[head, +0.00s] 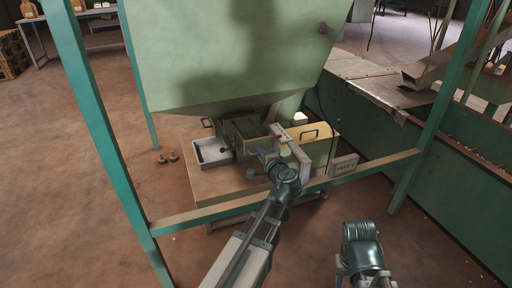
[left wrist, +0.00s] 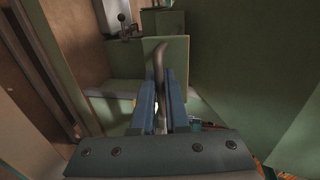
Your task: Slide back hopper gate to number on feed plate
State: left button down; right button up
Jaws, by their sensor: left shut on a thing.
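The large green hopper (head: 235,60) hangs over a low stand, with a green gate box (head: 318,152) beneath it. A small white plate with dark lettering (head: 343,165) is on the frame at right; it looks like the feed plate, but its number is too small to read surely. My left gripper (head: 272,160) is at the front of the gate box. In the left wrist view its blue fingers (left wrist: 160,104) are closed around a curved metal handle (left wrist: 160,58), in front of a green plate (left wrist: 178,50). My right gripper is not seen; only my right arm shows.
A shallow grey tray (head: 200,160) sits on the stand left of the gate box. A green frame bar (head: 230,212) crosses under my left arm, with posts on both sides. Small dark pieces (head: 173,157) lie on the floor at left. A green trough wall (head: 430,170) runs along the right.

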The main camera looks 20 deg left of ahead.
pick_arm(q)
jog(key=shift+s+d, duration=0.5)
jog(key=c, duration=0.9)
grip_release()
jog(key=p+v, duration=0.1)
jog(key=v, duration=0.6)
jog(key=shift+s+d+p, duration=0.2)
jog(key=shift+p, duration=0.1)
